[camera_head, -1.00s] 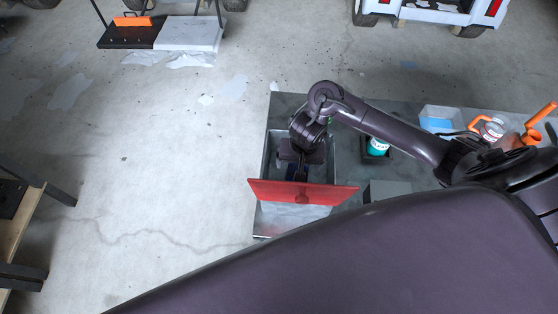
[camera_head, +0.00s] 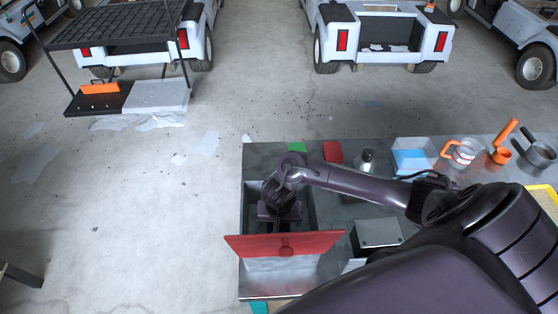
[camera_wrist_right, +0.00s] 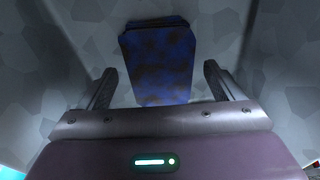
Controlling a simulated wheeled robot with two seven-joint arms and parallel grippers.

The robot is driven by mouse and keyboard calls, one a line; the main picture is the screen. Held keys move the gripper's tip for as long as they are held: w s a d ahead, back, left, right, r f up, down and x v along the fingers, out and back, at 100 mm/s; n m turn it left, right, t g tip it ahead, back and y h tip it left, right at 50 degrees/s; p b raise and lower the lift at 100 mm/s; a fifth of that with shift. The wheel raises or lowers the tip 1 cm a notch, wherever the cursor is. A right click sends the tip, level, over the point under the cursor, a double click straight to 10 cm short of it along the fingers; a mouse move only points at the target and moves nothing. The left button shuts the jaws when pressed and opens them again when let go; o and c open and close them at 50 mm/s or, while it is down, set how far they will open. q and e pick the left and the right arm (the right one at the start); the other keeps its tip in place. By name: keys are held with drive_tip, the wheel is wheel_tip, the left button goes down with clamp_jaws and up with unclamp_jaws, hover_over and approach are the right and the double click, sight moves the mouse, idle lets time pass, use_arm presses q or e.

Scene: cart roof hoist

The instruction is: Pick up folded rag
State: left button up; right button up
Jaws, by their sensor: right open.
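The folded rag (camera_wrist_right: 157,60) is blue with dark stains and lies on the grey floor of a metal compartment (camera_head: 312,205) in the bench. It shows in the right wrist view, between and slightly beyond the two fingers. My right gripper (camera_wrist_right: 158,88) is open, one finger to each side of the rag, with nothing held; whether the fingertips touch the floor I cannot tell. In the head view my right gripper (camera_head: 280,224) reaches down into the compartment and hides the rag. My left gripper is not in view.
A red panel (camera_head: 320,243) stands along the compartment's near side. On the bench to the right are a grey box (camera_head: 378,233), a blue-filled tray (camera_head: 410,160), an orange-handled jar (camera_head: 463,153) and a dark pot (camera_head: 540,153). Open concrete floor lies left.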

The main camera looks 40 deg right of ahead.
drive_tip(key=c, duration=1.1)
drive_tip(key=shift+o, duration=0.2)
drive_tip(key=shift+r, duration=0.1)
drive_tip(key=shift+r+p, duration=0.3)
drive_tip(key=shift+r, duration=0.3)
wheel_tip(320, 180, up, 19)
drive_tip(key=p, duration=0.9)
drive_tip(key=shift+a+f, duration=0.15)
